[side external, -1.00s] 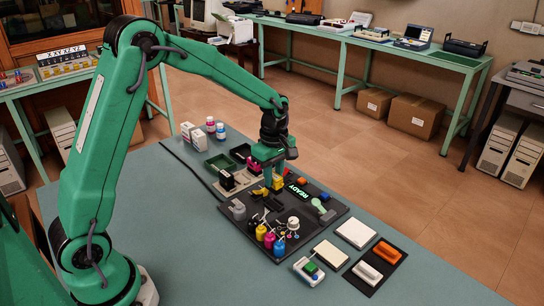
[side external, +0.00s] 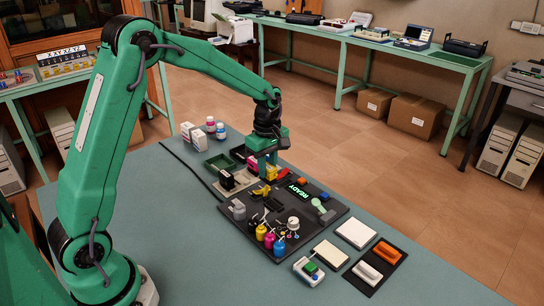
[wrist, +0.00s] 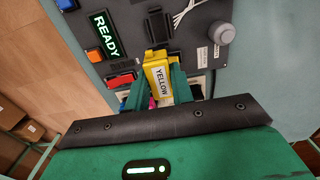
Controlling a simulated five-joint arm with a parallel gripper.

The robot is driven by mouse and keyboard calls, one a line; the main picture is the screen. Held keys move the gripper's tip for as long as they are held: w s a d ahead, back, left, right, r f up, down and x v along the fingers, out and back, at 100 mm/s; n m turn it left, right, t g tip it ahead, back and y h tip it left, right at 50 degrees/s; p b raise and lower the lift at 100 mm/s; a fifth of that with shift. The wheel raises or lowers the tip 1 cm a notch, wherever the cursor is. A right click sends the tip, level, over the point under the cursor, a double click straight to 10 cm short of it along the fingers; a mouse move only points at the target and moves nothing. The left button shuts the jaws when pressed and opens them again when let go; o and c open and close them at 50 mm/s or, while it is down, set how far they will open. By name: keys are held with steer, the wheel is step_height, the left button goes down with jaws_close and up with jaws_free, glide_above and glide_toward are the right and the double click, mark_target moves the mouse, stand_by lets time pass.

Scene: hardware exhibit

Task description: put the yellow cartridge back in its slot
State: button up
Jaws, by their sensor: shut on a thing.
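My gripper (wrist: 158,92) is shut on the yellow cartridge (wrist: 158,73), whose "YELLOW" label faces the wrist camera. In the side view my gripper (side external: 269,165) points down and the cartridge (side external: 271,173) shows between its fingers, seemingly raised above the board. A pale holder (side external: 241,186) with a black cartridge (side external: 227,181) and a magenta cartridge (side external: 253,165) stands just left of my gripper. The yellow cartridge's slot is not clearly visible; my gripper and the cartridges hide part of the holder.
A dark board (side external: 318,223) carries a lit READY sign (side external: 297,189), a grey part (side external: 238,209), a white knob (side external: 293,223) and several coloured bottles. A yellow part (side external: 260,191) lies close to my gripper. A green tray (side external: 220,165) is behind the holder.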

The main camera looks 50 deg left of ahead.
steer(key=a, duration=1.3)
steer(key=shift+r, duration=0.2)
steer(key=shift+f, duration=0.15)
steer(key=shift+f, duration=2.9)
steer(key=shift+f, duration=0.65)
steer(key=o, duration=1.3)
steer(key=shift+r, duration=3.75)
steer(key=shift+d+r, duration=0.1)
